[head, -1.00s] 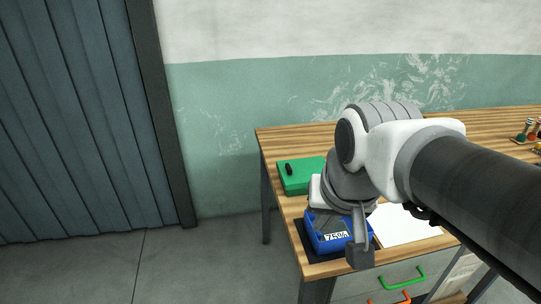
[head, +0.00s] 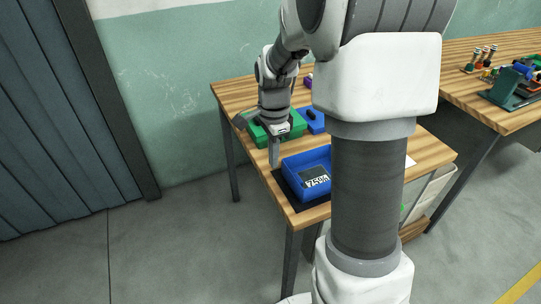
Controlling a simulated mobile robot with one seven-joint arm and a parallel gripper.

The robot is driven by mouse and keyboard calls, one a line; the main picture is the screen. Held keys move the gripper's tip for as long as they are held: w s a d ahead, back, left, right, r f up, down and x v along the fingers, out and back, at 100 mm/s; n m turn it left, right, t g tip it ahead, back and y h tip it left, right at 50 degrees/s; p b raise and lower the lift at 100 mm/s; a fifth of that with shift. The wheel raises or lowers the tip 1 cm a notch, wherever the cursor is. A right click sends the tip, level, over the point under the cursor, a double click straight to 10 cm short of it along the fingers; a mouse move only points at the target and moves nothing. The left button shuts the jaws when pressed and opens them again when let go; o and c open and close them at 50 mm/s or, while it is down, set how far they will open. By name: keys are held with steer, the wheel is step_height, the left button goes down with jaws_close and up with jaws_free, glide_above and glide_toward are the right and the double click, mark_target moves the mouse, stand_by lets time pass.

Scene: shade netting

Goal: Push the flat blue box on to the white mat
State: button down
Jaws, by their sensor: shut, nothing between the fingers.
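A blue box (head: 307,168) with a raised rim and a "75%" label lies on a black mat (head: 289,189) at the table's front left. A second, flat blue item (head: 315,125) with a black piece on top lies behind it, beside a green case (head: 260,137). Which one is the task's box is not certain. My gripper (head: 274,160) is shut and empty, pointing down just left of the labelled box's back left corner. I cannot tell whether it touches the box. Only a sliver of the white mat (head: 410,161) shows; my arm hides the rest.
The wooden table (head: 234,93) has its left edge close to my gripper. A second table (head: 455,88) at the right holds small bottles (head: 482,58) and a dark green device (head: 510,87). Drawers are under the near table. Open floor (head: 170,240) lies to the left.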

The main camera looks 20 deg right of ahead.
steer(key=d+f, duration=0.1)
steer(key=f, duration=0.2)
steer(key=d+f, duration=0.1)
steer(key=f, duration=0.2)
steer(key=d+f+b, duration=0.1)
steer(key=f, duration=0.2)
steer(key=shift+f, duration=0.35)
steer(key=shift+d, duration=0.5)
steer(key=shift+w, duration=0.1)
steer(key=d, duration=0.7)
steer(key=d+p, duration=0.1)
steer(key=d, duration=1.5)
steer(key=shift+w+d+p, duration=0.2)
steer(key=shift+w+p, duration=0.15)
steer(key=shift+a, duration=0.15)
